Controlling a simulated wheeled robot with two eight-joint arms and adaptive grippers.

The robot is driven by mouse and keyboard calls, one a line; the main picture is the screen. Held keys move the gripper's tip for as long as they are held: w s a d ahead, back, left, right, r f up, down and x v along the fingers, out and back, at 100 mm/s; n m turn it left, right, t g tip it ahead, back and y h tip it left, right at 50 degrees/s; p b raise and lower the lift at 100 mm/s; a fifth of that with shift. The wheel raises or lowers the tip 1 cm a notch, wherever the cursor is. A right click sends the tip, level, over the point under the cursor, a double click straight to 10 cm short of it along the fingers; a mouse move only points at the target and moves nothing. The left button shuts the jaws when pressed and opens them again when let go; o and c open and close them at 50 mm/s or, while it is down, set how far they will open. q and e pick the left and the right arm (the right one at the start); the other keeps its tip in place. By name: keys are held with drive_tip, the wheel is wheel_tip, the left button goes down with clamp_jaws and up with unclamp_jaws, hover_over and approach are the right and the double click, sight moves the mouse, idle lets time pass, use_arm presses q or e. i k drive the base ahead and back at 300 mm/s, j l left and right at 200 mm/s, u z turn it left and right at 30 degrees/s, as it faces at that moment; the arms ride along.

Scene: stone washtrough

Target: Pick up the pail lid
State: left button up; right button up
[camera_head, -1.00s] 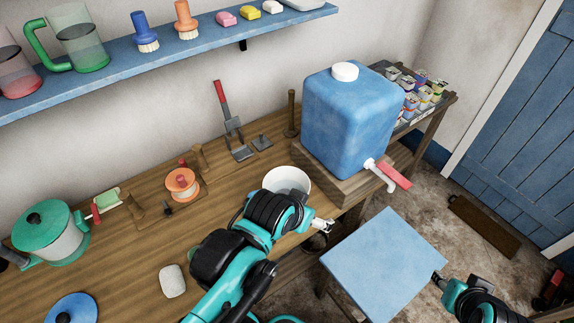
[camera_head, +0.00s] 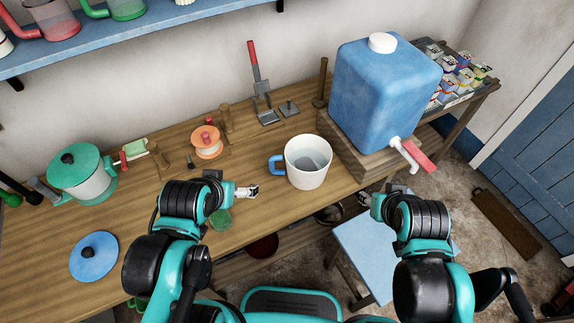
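A round blue lid with a dark knob (camera_head: 94,256) lies flat on the wooden bench at the lower left.
A white mug with a blue handle (camera_head: 308,165) stands just right of my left gripper. A blue water tank (camera_head: 385,90) with a red-handled tap stands behind it. An orange spool (camera_head: 206,143) is at the back. The blue stool (camera_head: 362,250) stands below bench height.

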sight(95, 255)
drive_tip(key=u, duration=2.4)
drive_tip(key=k+z, duration=0.1)
drive_tip(key=z, duration=1.8)
drive_tip(key=i+z, duration=0.2)
drive_tip(key=z, duration=0.2)
drive_tip(key=k+j, duration=0.35)
drive_tip(key=k, duration=0.2)
drive_tip(key=k+j, duration=0.1)
drive_tip(key=j, duration=1)
drive_tip(key=k+j, duration=0.15)
drive_tip(key=j, duration=0.35)
drive_tip(key=z, duration=0.05)
